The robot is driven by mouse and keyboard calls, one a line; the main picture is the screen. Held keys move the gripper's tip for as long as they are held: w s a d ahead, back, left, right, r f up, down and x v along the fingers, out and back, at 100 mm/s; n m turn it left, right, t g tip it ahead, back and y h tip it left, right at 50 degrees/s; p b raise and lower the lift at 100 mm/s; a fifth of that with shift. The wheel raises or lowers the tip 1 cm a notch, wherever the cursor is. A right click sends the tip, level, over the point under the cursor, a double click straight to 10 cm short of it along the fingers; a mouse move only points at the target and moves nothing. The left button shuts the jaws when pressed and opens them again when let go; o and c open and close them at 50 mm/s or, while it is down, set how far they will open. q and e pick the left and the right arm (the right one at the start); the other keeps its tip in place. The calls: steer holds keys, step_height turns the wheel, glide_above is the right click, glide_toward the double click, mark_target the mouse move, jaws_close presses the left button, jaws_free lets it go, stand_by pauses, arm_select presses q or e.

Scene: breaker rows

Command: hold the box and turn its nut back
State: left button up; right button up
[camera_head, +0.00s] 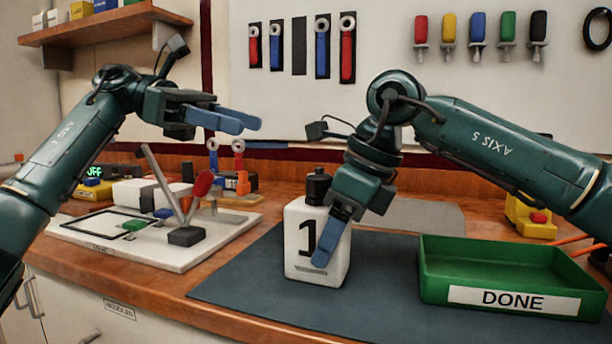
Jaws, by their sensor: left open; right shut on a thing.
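A white box (301,264) marked with a black 1 stands upright on the dark mat (240,289). A black nut (318,184) sits on its top. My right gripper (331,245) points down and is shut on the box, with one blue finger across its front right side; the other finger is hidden. My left gripper (240,121) is open and empty, raised in the air to the upper left of the box, its blue fingers pointing right.
A green tray (432,283) labelled DONE stands right of the box and looks empty. A white board (75,235) with a grey lever and small parts lies at left. A yellow tool (527,220) is at the back right. Bare mat lies in front of the box.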

mark_target(307, 177)
arm_select(q)
steer(key=shift+y, duration=0.8)
steer(key=x, duration=0.4)
steer(key=f+x, duration=0.1)
steer(key=x, duration=0.3)
steer(key=a+f+x, duration=0.1)
steer(key=x, duration=0.3)
steer(key=shift+s+d+f, duration=0.15)
steer(key=shift+s+f, duration=0.05)
steer(key=shift+f, duration=0.05)
steer(key=shift+c, duration=0.3)
